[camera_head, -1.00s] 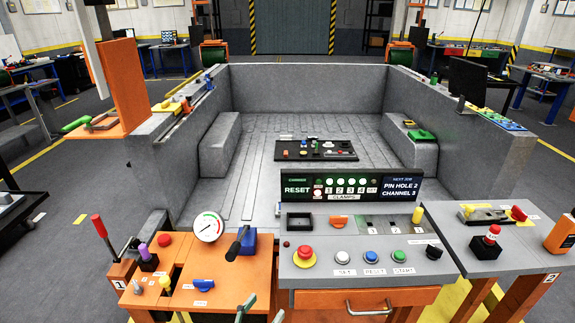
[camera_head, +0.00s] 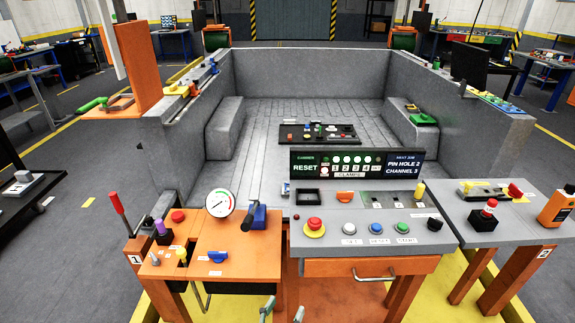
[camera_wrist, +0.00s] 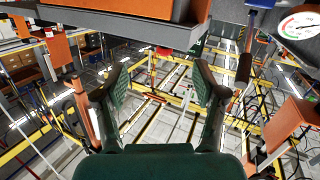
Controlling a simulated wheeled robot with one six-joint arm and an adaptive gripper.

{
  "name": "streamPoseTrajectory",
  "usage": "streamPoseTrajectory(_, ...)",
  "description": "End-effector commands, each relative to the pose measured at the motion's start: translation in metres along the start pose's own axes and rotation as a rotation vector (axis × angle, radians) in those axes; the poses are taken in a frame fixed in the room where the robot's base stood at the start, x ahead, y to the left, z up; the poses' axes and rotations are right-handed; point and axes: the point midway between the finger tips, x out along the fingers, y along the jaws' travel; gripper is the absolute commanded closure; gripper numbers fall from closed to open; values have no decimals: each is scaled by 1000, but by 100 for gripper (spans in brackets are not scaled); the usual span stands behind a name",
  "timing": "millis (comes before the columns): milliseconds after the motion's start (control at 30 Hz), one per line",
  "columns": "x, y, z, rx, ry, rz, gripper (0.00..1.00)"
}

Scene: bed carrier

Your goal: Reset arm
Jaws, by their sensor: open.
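My gripper (camera_wrist: 160,92) is open and empty in the wrist view, its two fingers spread apart. Its tips also show at the bottom edge of the head view (camera_head: 283,309), low in front of the orange control bench (camera_head: 228,272). Beyond the fingers in the wrist view are a yellow floor frame and the floor. The grey console (camera_head: 372,236) carries a red emergency button (camera_head: 315,224) and several coloured buttons. The sign (camera_head: 357,163) behind it reads RESET, clamps 1 to 4, PIN HOLE 2 and CHANNEL 3.
The orange bench with a dial gauge (camera_head: 220,203) and a red lever (camera_head: 117,203) stands left of the console. A grey side table (camera_head: 500,222) stands at the right. The large grey bed carrier (camera_head: 310,75) fills the middle.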

Motion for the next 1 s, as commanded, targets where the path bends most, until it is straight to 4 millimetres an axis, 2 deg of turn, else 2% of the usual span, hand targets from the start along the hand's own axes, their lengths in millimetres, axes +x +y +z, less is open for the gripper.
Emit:
streamPoseTrajectory(167,4,30,40,-77,-65,-64,30)
streamPoseTrajectory(300,0,66,81,-146,-138,-145,30)
streamPoseTrajectory(467,-18,109,124,-206,-215,-255,30)
streamPoseTrajectory(600,-44,146,149,-230,-266,-346,30)
streamPoseTrajectory(800,-91,192,166,-221,-308,-458,30)
streamPoseTrajectory(1000,-143,233,159,-174,-310,-535,30)
